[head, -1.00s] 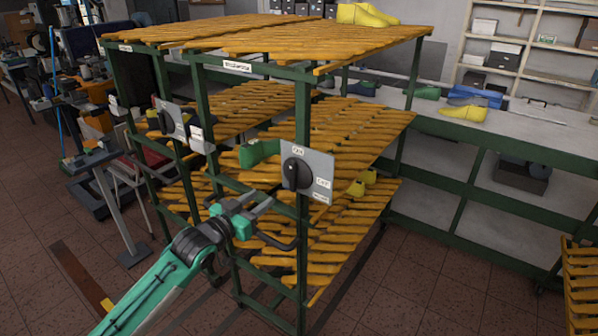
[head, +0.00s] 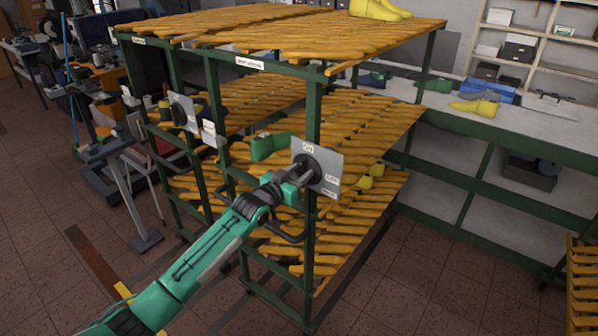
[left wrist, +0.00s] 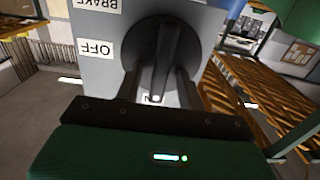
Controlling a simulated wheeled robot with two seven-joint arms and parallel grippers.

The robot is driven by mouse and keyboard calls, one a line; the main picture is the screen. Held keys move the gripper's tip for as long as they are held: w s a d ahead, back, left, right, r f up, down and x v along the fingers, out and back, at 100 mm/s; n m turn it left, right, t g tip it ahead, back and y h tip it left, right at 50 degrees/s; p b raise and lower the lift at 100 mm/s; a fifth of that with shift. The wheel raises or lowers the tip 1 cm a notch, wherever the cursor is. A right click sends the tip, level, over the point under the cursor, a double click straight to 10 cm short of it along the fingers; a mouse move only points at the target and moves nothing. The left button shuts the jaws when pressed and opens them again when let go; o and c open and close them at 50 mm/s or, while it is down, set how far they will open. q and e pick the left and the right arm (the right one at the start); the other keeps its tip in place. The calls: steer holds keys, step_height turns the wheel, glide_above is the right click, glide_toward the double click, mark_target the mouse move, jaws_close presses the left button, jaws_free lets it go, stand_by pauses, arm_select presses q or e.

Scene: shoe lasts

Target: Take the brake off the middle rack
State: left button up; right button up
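The green-framed rack (head: 312,110) with slatted orange shelves carries a grey brake panel (head: 328,164) on its near post. The panel has ON and OFF labels and a dark round knob (left wrist: 160,35) with a raised bar handle. In the left wrist view the panel (left wrist: 100,55) appears upside down, and the handle lies along the line towards the partly hidden ON label. My left gripper (head: 300,172) is at the knob. Its fingers (left wrist: 164,85) stand on both sides of the handle, apart from each other; contact is unclear. My right gripper is not in view.
Another rack with its own panel (head: 184,113) adjoins on the left. Yellow shoe lasts (head: 380,9) lie on top. A long bench (head: 510,124) stands behind; open floor lies at the right front.

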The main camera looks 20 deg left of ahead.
arm_select(q)
jaws_close()
steer(key=shift+m, duration=0.3)
steer(key=m, duration=0.1)
steer(key=m+b, duration=0.1)
steer(key=m, duration=0.1)
steer(key=shift+d+f+m, duration=0.1)
steer(key=shift+d+m, duration=0.1)
steer(key=shift+m, duration=0.1)
steer(key=m, duration=0.4)
steer(key=shift+s+d+f, duration=0.1)
steer(key=m, duration=0.9)
steer(key=shift+d+f+m+b, duration=0.2)
steer(key=shift+f+m+b, duration=0.1)
steer(key=shift+f, duration=0.05)
